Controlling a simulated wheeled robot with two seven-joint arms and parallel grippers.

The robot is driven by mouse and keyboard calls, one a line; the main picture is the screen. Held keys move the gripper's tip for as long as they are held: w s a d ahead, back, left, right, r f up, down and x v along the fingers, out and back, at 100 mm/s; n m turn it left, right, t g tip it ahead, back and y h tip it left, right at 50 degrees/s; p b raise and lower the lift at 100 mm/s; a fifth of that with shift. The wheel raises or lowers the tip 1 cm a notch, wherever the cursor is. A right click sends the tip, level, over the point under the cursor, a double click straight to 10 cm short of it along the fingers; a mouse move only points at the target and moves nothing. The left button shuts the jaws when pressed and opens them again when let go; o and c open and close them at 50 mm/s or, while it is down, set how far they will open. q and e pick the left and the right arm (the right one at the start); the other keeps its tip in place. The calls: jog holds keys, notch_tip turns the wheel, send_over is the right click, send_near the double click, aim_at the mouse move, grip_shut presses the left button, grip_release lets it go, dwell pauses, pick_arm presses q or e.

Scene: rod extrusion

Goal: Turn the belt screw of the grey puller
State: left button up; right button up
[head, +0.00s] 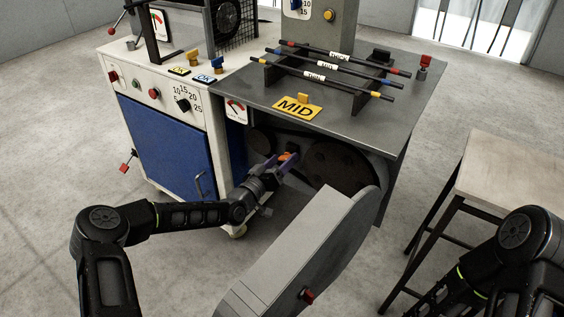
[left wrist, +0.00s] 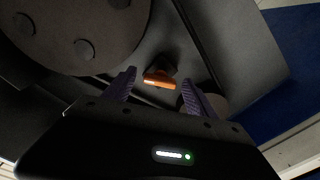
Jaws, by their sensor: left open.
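The grey puller (head: 415,95) is a dark grey machine with its side open below the tabletop. An orange belt screw (left wrist: 160,78) sits on a dark mount between pulleys (left wrist: 75,30); in the head view a bit of orange (head: 287,155) shows at my gripper. My left gripper (head: 284,161) reaches into the opening. In the left wrist view its purple fingers (left wrist: 160,92) are open, one on each side of the orange screw, with visible gaps and nothing gripped. My right arm shows at the lower right, but its gripper is out of view.
A light grey guard cover (head: 300,250) with a red knob (head: 307,295) stands in front of the opening, close to my left forearm. A white and blue cabinet (head: 165,140) is at left. A pale table (head: 510,175) stands at right. Colored rods (head: 335,70) lie on the puller's top.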

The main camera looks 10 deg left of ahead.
pick_arm(q)
jog(key=c, duration=1.4)
